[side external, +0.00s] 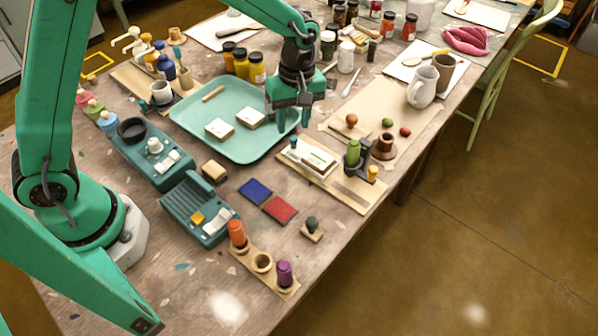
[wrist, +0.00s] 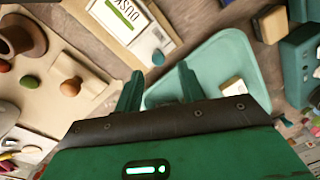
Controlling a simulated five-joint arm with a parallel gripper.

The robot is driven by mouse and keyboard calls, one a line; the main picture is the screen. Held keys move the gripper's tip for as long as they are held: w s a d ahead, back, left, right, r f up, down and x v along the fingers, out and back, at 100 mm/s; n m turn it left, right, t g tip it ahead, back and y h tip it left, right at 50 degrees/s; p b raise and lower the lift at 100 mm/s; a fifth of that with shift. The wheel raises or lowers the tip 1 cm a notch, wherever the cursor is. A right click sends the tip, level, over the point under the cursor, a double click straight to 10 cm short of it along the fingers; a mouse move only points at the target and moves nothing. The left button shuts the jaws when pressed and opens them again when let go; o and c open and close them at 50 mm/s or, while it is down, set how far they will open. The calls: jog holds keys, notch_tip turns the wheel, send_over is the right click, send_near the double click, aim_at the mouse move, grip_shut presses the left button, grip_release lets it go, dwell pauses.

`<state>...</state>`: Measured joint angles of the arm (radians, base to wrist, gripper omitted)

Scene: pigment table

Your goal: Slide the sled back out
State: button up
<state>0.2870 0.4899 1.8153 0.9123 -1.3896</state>
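A pale flat piece with a green-marked label card (side external: 318,157), which looks like the sled, lies on a wooden board (side external: 351,190). A small dark teal knob (side external: 293,142) shows at its end nearer the tray. In the wrist view the label (wrist: 127,18) is at the top, with the knob (wrist: 158,57) just beyond the fingertips. My gripper (side external: 290,112) is above the right edge of the teal tray, short of the knob. In the wrist view my gripper (wrist: 160,70) has its fingers apart, with nothing between them.
The teal tray (side external: 188,117) holds two pale blocks and a stick. A green peg (side external: 353,153) in a dark holder and a yellow peg (side external: 373,173) stand at the board's right. Blue and red pads (side external: 279,209) lie in front. Bare table lies between pads and board.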

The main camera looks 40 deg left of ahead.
jog(key=shift+w+r, duration=0.15)
jog(key=shift+r, duration=2.05)
jog(key=s+a+r+m+t, duration=0.3)
jog(key=s+a+r+m, duration=0.35)
jog(key=s+r, duration=0.35)
jog(key=s+a+r+m+t, duration=0.3)
jog(key=s+a+m, duration=0.3)
jog(key=s, duration=0.4)
jog(key=shift+s+r, duration=0.15)
jog(key=shift+r, duration=0.1)
